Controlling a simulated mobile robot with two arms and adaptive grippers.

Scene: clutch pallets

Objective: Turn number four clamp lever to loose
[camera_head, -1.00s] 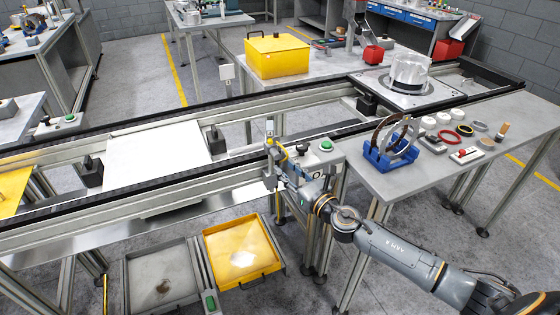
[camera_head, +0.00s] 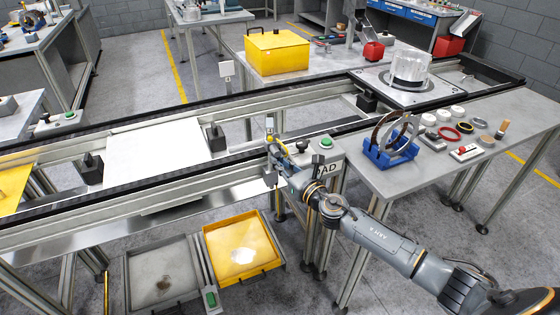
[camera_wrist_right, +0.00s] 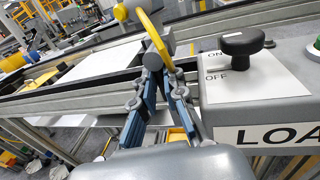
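My left gripper is not in view.
A control box (camera_head: 322,160) with a black ON/OFF knob (camera_wrist_right: 242,41) and a "LOAD" label sits close right of the gripper. The conveyor holds a white plate (camera_head: 155,152). A side table carries a blue stand (camera_head: 390,158) with rings. Yellow and grey trays lie below.

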